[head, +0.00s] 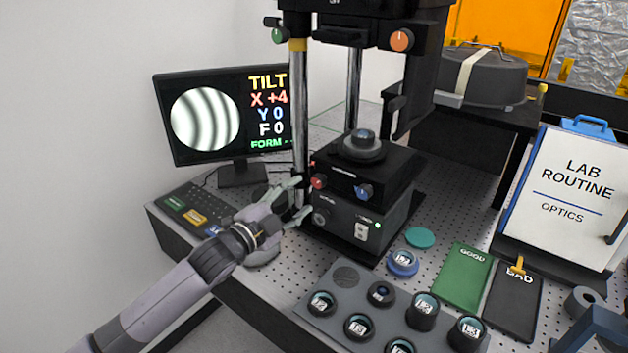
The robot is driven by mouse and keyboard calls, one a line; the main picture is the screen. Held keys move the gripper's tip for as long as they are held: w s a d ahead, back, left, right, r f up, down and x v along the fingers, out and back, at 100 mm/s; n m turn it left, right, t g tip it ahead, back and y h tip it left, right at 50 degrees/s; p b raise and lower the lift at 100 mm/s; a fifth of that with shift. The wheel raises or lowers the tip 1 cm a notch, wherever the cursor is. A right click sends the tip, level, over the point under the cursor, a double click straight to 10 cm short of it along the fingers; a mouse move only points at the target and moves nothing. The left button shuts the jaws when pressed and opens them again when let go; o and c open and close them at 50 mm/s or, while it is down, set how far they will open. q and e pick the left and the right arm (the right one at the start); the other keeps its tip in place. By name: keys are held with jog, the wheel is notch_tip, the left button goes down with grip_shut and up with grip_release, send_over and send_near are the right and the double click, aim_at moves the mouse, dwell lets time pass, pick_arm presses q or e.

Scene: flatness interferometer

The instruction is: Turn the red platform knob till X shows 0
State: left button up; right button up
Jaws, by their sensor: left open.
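The red platform knob (318,182) is on the left of the front face of the black tilt platform (375,166), with a blue knob (364,191) to its right. My left gripper (303,199) is open, its fingers just left of and slightly below the red knob. They look apart from it, though the exact gap is hard to judge. The monitor (222,115) at the left shows curved fringes and reads TILT, X +4, Y 0, F 0.
A keypad (188,209) with coloured keys lies left of my left gripper. A grey tray (345,325) with several round optics is in front. Green GOOD (464,277) and black BAD (513,305) mats lie right. A chrome post (299,110) rises behind my fingers.

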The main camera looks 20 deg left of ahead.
aim_at(316, 184)
pick_arm(q)
jog(key=p+x, duration=0.1)
jog(key=x, duration=0.5)
jog(key=shift+w+d, duration=0.2)
jog(key=shift+w, duration=0.3)
jog(key=shift+c, duration=0.2)
jog(key=c, duration=1.1)
